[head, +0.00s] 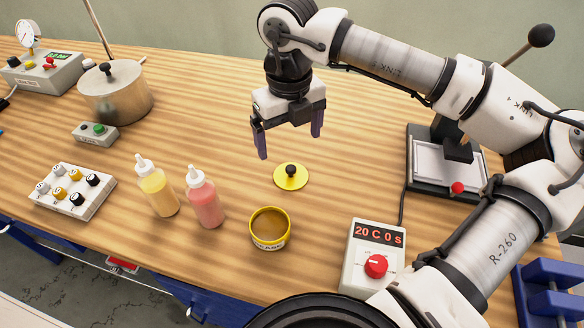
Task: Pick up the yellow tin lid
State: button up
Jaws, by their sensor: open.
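The yellow tin lid (283,182) lies flat on the wooden table, with a black round knob (291,170) standing up from its middle. The open yellow tin (269,229) stands in front of it, slightly left, with brown contents and dark lettering on its side. My gripper (289,145) hangs above the table just behind and above the lid in the picture. Its two dark fingers point down, spread wide and empty. Its exact height over the lid is hard to tell from this one view.
A yellow bottle (158,190) and a red bottle (205,203) stand left of the tin. A timer box (372,258) stands front right, a press (447,165) at the right. A pot (117,97) and control boxes are at the left. The table behind the lid is clear.

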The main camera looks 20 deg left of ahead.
aim_at(291, 168)
jog(key=f, duration=0.3)
jog(key=f+p, duration=0.1)
jog(key=f, duration=0.2)
jog(key=f+p, duration=0.1)
jog(key=f, duration=0.2)
jog(key=shift+w+f, duration=0.25)
jog(key=c, duration=1.1)
jog(key=shift+o, duration=0.2)
jog(key=shift+r, duration=0.15)
